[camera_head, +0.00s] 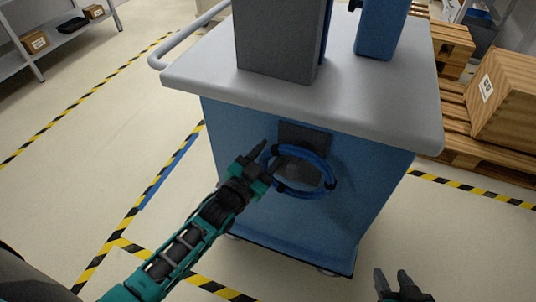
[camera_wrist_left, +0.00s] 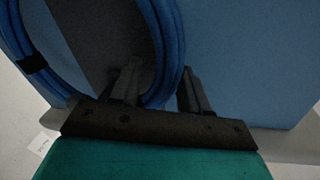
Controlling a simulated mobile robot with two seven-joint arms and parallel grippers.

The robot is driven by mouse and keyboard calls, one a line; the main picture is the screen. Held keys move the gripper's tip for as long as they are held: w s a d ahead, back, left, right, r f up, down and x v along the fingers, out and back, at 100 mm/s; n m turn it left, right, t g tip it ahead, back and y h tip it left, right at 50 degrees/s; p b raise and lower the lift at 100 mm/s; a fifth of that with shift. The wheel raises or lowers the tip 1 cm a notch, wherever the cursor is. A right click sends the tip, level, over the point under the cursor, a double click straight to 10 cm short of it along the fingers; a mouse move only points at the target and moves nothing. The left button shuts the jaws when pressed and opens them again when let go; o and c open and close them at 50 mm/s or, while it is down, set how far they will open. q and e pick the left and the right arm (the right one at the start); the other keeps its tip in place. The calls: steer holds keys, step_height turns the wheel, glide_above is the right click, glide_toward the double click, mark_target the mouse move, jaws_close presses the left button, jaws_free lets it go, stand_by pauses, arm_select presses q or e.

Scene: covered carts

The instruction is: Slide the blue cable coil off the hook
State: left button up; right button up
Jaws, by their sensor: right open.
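The blue cable coil (camera_head: 327,167) hangs on the front of the blue cart, in front of a dark grey plate (camera_head: 305,136). Dark ties band the coil. I cannot clearly make out the hook itself. My left gripper (camera_head: 262,157) is at the coil's left side. In the left wrist view the coil (camera_wrist_left: 172,42) passes between the two fingers of that gripper (camera_wrist_left: 160,82), which stand apart with a gap beside the cable. My right gripper (camera_head: 402,284) is open and empty, low at the right, away from the coil.
The cart (camera_head: 240,150) has a grey top (camera_head: 200,75) overhanging the coil, with a push handle (camera_head: 185,42) at the left. A dark grey box (camera_head: 280,45) and a blue one (camera_head: 380,28) stand on it. A wooden crate (camera_head: 510,100) on pallets is at the right.

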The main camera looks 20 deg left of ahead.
arm_select(q)
jaws_close()
steer(key=shift+c, duration=1.6)
jaws_free()
steer(key=c, duration=0.5)
steer(key=shift+r, duration=0.1)
jaws_close()
